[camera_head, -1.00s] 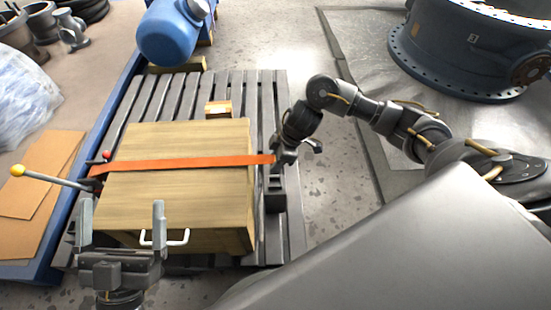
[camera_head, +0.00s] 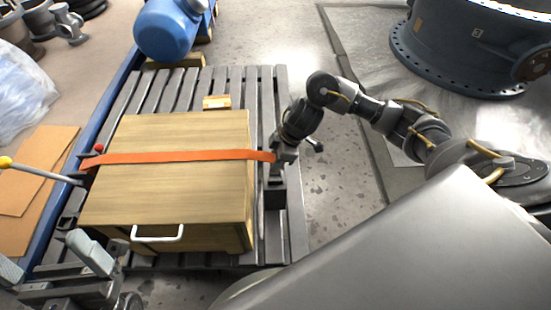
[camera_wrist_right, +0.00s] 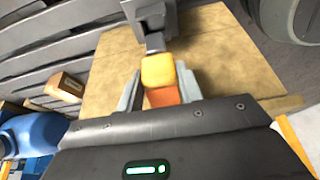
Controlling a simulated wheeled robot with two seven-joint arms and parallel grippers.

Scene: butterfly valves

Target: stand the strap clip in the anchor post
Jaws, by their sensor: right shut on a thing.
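The orange strap (camera_head: 180,156) runs across the wooden crate to my right gripper (camera_head: 282,154). In the right wrist view, the right fingers are shut around a yellow block (camera_wrist_right: 158,70) with an orange piece (camera_wrist_right: 163,97) below it; this looks like the strap clip at the strap's end. The dark anchor post (camera_head: 274,192) stands at the crate's right side, close under the gripper. A grey post-like part (camera_wrist_right: 155,20) shows just beyond the yellow block; whether they touch is unclear. My left gripper (camera_head: 50,265) is open and empty at the lower left.
The wooden crate (camera_head: 170,185) with a white handle (camera_head: 157,236) sits on a slatted pallet (camera_head: 280,85). A yellow-knobbed lever (camera_head: 40,172) sticks out at left. A small box (camera_head: 217,102) lies behind the crate.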

